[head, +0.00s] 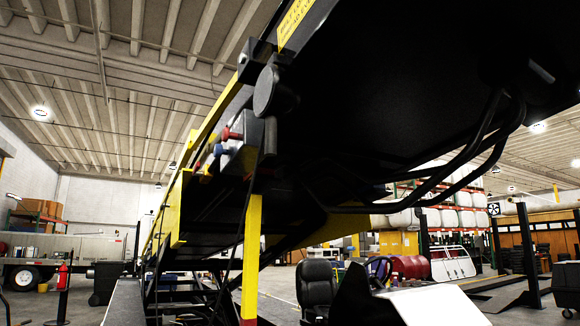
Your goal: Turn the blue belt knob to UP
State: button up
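The blue belt knob (218,149) is small in the head view, on the side of a grey control box (236,158) under the raised conveyor, left of the middle. It is seen almost edge-on, so its pointer and any UP marking cannot be read. A red knob or button (230,134) sits just above and right of it. My gripper is not in view.
The dark conveyor underside (400,90) fills the upper right, with bent black rails (475,150) hanging below. A yellow post (251,250) stands below the box. A black seat (315,283) and a white panel (435,305) are lower right.

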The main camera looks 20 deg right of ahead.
aim_at(219, 150)
jog(key=z, duration=0.2)
jog(key=i, duration=0.6)
jog(key=u, duration=2.3)
jog(key=i, duration=1.8)
jog(key=z, duration=3.7)
